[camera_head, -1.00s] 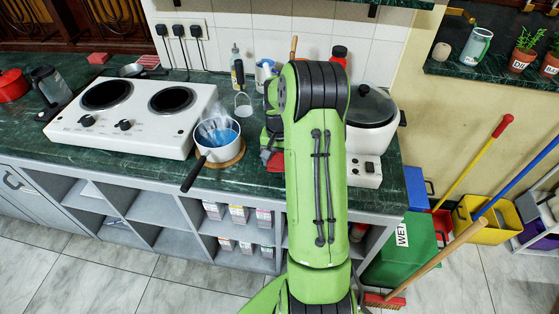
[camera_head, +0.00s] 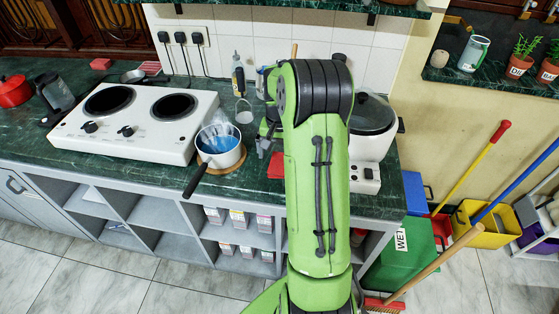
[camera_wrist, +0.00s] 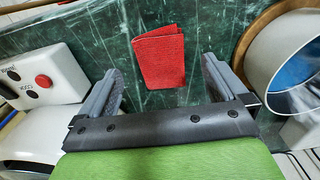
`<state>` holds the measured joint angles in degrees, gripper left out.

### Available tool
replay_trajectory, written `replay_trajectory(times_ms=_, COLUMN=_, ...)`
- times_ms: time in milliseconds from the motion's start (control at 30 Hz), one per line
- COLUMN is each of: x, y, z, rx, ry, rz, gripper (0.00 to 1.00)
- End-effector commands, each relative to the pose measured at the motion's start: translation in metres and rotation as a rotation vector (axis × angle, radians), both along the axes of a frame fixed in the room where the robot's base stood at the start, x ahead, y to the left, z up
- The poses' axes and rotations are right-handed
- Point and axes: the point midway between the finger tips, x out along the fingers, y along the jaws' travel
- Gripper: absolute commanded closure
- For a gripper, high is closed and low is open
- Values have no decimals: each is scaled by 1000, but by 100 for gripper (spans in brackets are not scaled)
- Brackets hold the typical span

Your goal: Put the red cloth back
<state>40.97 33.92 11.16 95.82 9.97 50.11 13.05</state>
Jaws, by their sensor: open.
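The red cloth (camera_wrist: 160,56) lies folded on the dark green counter in the wrist view, near the rear centre of the picture. In the head view, part of the red cloth (camera_head: 276,166) shows beside my arm, which hides the rest. My gripper (camera_wrist: 160,72) is open and empty. Its two fingers are spread wider than the cloth, one to each side of it in the picture. They appear above the counter, not touching the cloth. In the head view my gripper (camera_head: 265,143) is partly hidden by my arm, just left of it.
A pot (camera_head: 220,150) with blue liquid stands left of the cloth on a round wooden mat, its handle over the counter edge. A white cooker (camera_head: 370,130) stands to the right. A two-plate hob (camera_head: 140,130) is farther left. Another red item (camera_head: 101,63) lies near the wall.

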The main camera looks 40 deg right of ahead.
Motion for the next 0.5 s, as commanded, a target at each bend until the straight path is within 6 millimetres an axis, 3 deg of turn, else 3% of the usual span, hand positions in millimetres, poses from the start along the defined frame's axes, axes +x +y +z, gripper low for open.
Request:
replay_trajectory(times_ms=33, x=1, y=0, z=19, rx=-3, ry=-4, rz=1, gripper=1)
replay_trajectory(times_ms=133, x=1, y=0, z=41, rx=-2, ry=-4, rz=1, gripper=1)
replay_trajectory(times_ms=367, x=0, y=5, z=68, rx=-6, ry=-6, rz=14, gripper=1)
replay_trajectory(times_ms=467, x=-3, y=32, z=93, rx=-39, ry=-32, rz=95, gripper=1)
replay_trajectory(times_ms=500, x=-6, y=49, z=109, rx=-61, ry=-52, rz=145, gripper=1)
